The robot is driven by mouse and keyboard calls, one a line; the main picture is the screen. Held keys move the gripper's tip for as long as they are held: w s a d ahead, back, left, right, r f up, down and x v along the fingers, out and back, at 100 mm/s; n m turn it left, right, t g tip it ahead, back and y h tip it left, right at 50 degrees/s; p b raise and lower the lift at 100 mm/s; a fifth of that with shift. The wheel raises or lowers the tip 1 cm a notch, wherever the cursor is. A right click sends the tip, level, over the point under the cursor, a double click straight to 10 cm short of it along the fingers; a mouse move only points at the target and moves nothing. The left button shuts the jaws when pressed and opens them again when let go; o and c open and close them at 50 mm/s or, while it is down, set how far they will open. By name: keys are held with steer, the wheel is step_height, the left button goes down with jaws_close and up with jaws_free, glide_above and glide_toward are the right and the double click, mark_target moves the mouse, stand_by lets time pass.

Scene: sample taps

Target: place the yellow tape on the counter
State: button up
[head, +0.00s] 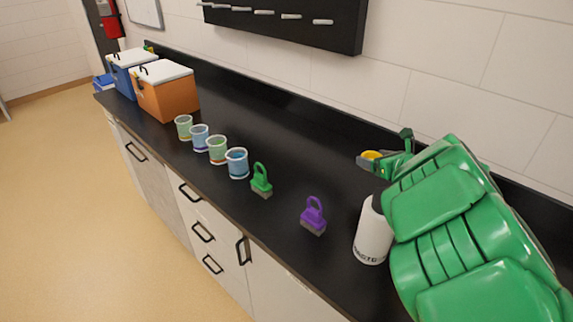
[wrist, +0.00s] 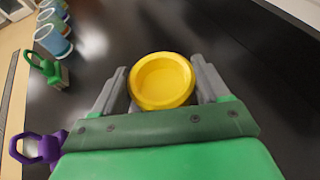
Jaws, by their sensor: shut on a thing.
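The yellow tape (wrist: 162,82) is a round yellow ring between the two grey fingers of my gripper (wrist: 160,88) in the wrist view. My gripper is shut on it, one finger on each side. In the head view a small part of the yellow tape (head: 371,155) shows at my gripper (head: 372,163), over the back right of the black counter (head: 290,140). My green arm hides part of the counter there. I cannot tell whether the tape touches the counter or is held above it.
A white bottle (head: 374,232) stands close to my arm. A purple brush (head: 313,217), a green brush (head: 261,181) and several cups (head: 217,149) line the counter's front. Orange (head: 166,92) and blue (head: 124,75) coolers stand at the far left. The counter's middle is clear.

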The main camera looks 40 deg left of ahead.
mark_target(367, 195)
steer(key=shift+f, duration=5.7)
steer(key=shift+f, duration=0.15)
steer(key=o, duration=1.1)
steer(key=shift+c, duration=0.2)
steer(key=shift+d+r, duration=0.15)
steer(key=shift+r, duration=0.05)
steer(key=shift+v, duration=5.85)
steer(key=shift+s, duration=0.1)
